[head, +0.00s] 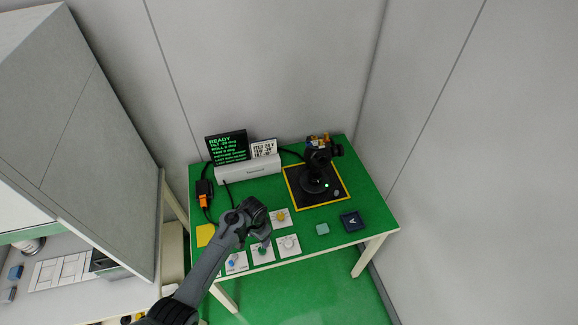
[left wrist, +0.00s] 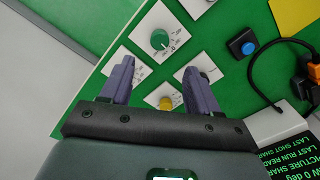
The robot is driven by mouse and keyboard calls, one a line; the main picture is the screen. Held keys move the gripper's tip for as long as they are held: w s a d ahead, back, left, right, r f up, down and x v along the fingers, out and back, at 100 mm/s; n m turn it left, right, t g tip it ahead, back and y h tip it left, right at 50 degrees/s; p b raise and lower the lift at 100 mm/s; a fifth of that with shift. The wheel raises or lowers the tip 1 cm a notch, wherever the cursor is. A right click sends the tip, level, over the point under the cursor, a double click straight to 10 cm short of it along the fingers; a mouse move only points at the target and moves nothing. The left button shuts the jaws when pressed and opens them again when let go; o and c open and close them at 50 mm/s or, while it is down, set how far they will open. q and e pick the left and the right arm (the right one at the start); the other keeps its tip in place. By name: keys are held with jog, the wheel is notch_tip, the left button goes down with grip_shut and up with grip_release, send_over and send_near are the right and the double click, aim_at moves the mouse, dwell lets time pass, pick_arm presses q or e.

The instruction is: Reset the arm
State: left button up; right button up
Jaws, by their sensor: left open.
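My left gripper (head: 262,236) reaches in from the lower left over the front of the green table (head: 350,190). In the left wrist view my left gripper (left wrist: 156,80) is open, with nothing between its fingers. A white panel with a green dial (left wrist: 159,39) shows just beyond the fingertips. A panel with a yellow dial (left wrist: 166,103) shows between the fingers, partly cut off by the gripper body. The fingers hide parts of two more white panels. In the head view the yellow dial (head: 281,216) and green dial (head: 262,248) lie close to the gripper. My right gripper is not in view.
A black gimbal camera (head: 318,168) stands on a yellow-edged pad at the back right. A screen (head: 227,147) reading READY stands behind a white console (head: 248,170). An orange connector (head: 204,201), yellow note (head: 205,235) and dark block marked A (head: 352,221) lie around. A grey cabinet (head: 90,130) borders the left.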

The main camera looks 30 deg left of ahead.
pick_arm(q)
jog(key=s+d+f+g+p, duration=0.1)
jog(key=s+p, duration=0.1)
jog(key=s, duration=0.8)
jog(key=s+d+f+g+p, duration=0.1)
jog(key=s+f+p, duration=0.15)
jog(key=s, duration=0.75)
jog(key=s+d+r+t+p, duration=0.1)
jog(key=s+d+r, duration=0.2)
jog(key=r, duration=0.5)
jog(key=s+d+r+t+p, duration=0.2)
jog(key=d+r, duration=0.1)
jog(key=r, duration=0.4)
notch_tip(320, 180, up, 14)
jog(key=w+d+t, duration=0.2)
jog(key=shift+w+r+t, duration=0.15)
jog(key=shift+r+t, duration=0.05)
jog(key=shift+t, duration=0.1)
